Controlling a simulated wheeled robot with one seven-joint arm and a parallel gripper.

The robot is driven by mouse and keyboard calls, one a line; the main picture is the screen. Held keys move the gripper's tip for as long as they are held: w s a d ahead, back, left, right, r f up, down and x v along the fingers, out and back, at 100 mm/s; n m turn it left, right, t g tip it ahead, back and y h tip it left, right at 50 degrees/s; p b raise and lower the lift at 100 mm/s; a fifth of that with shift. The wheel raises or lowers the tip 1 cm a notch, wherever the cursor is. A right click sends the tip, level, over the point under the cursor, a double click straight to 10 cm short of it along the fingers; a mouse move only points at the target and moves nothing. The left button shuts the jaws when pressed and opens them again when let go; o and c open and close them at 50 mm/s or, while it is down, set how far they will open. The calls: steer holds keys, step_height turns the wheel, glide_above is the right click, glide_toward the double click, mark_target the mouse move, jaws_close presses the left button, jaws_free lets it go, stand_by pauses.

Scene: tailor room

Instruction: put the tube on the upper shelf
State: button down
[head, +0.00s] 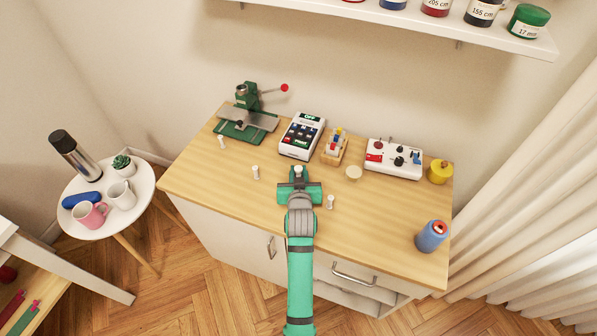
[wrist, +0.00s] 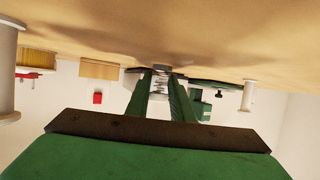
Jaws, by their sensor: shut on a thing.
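My gripper (head: 298,182) is low over the wooden worktop (head: 220,185), near its middle. Its green fingers also show in the wrist view (wrist: 161,95), shut on a small pale tube (head: 298,169). The tube's top shows just beyond the fingers in the head view; in the wrist view its ribbed, pale side (wrist: 160,80) shows between the fingertips. Its lower end is hidden, so I cannot tell whether it touches the worktop. The white upper shelf (head: 490,40) is on the wall above and carries several labelled jars.
Similar white pegs stand nearby, at left (head: 256,173) and right (head: 331,202). Behind are a green press (head: 245,120), a calculator-like device (head: 302,136), a wooden holder (head: 334,147) and a white control box (head: 394,159).

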steer(key=c, duration=1.5)
jaws_free()
steer(key=shift+c, duration=0.2)
steer(key=shift+s+r, duration=0.15)
steer(key=shift+r, duration=0.05)
steer(key=shift+o, duration=0.4)
steer(key=v, duration=1.1)
steer(key=shift+s, duration=0.25)
steer(key=shift+w, duration=0.1)
